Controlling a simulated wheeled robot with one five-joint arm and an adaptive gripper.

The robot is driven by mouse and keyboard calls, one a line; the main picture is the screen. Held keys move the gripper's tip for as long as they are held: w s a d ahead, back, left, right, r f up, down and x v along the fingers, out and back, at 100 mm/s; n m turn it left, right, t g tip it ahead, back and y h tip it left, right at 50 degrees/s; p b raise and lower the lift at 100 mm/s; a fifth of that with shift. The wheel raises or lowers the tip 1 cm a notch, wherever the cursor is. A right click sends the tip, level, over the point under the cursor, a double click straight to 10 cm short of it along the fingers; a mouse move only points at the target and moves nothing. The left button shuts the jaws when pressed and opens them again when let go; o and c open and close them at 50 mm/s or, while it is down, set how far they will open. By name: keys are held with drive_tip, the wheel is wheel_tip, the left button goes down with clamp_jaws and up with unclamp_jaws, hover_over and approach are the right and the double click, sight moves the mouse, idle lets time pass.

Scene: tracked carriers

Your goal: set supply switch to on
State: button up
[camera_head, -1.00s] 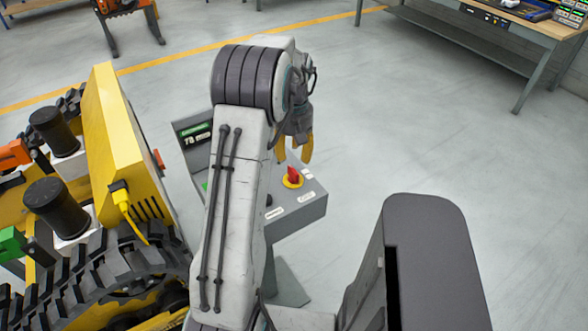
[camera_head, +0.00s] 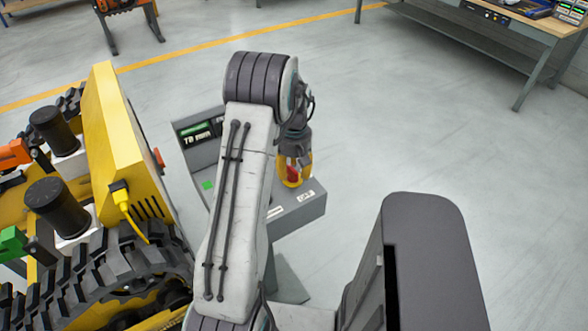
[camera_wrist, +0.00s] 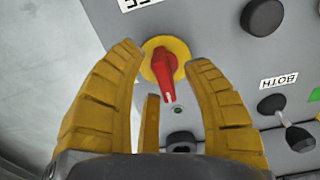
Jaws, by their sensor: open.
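The supply switch is a red rotary handle on a round yellow plate (camera_wrist: 147,72); its red handle (camera_wrist: 165,73) shows in the wrist view, pointing down toward the picture's bottom. It sits on a grey control box (camera_head: 305,208). My gripper (camera_wrist: 165,62) is open, its yellow fingers standing on either side of the red handle. In the head view my gripper (camera_head: 294,172) is over the switch, and the red handle shows between the fingers. I cannot tell whether any finger touches it.
A yellow tracked carrier (camera_head: 128,140) stands close at the left. Open floor lies at the right.

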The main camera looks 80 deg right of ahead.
drive_tip(key=shift+f, duration=0.15)
clamp_jaws()
idle(0.5)
